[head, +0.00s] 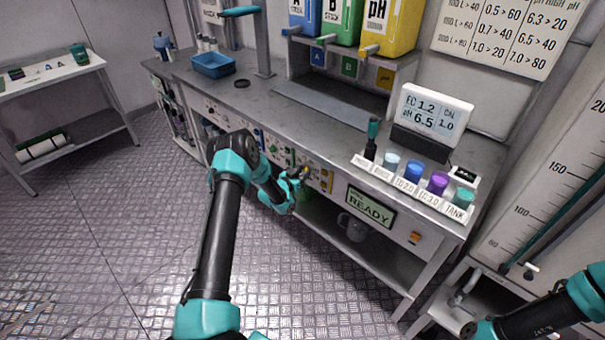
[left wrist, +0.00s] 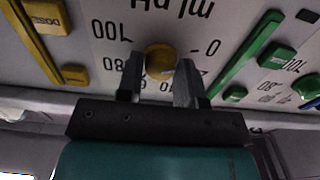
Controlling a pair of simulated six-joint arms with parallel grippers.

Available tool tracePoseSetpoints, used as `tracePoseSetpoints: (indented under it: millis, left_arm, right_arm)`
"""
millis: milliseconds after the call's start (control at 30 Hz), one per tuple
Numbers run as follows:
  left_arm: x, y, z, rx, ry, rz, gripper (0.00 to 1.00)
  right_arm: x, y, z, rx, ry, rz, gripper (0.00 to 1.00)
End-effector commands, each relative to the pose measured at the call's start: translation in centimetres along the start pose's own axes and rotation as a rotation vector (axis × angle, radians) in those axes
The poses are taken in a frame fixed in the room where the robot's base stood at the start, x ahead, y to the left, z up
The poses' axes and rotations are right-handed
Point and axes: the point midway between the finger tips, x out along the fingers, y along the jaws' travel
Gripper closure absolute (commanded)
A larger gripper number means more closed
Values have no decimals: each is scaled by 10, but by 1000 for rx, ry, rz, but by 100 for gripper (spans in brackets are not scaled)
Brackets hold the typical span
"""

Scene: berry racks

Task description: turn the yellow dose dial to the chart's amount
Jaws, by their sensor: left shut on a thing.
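The yellow dose dial (left wrist: 160,62) is on the bench's front panel, with a printed scale around it showing 0, 60, 80 and 100 upside down in the left wrist view. My left gripper (left wrist: 159,78) has its two fingers on either side of the dial, closed on it. In the head view my left gripper (head: 300,179) is at the front panel. The dial's pointer is not clear. The wall chart (head: 508,36) lists amounts, with 6.5 > 40 in its right column. The meter (head: 432,115) reads pH 6.5 and EC 1.2. My right arm is at bottom right; its fingers are unclear.
Yellow (left wrist: 45,15) and green (left wrist: 278,55) panel parts flank the dial. A READY screen (head: 370,206) is to the right on the panel. A rack of labelled vials (head: 413,187) stands on the bench above. A blue tray (head: 213,64) is further left.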

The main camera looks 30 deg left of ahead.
Motion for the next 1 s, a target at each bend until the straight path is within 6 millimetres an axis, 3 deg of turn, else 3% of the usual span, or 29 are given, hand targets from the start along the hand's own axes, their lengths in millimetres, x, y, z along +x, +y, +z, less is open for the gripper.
tracePoseSetpoints:
  millis: [100, 567, 1000]
  left_arm:
    - [0, 0, 0, 0, 0, 0, 90]
    - [0, 0, 0, 82, 0, 0, 90]
    - [0, 0, 0, 412, 0, 0, 90]
  right_arm:
    - [0, 0, 0, 0, 0, 0, 57]
    - [0, 0, 0, 0, 0, 0, 57]
    - [0, 0, 0, 0, 0, 0, 57]
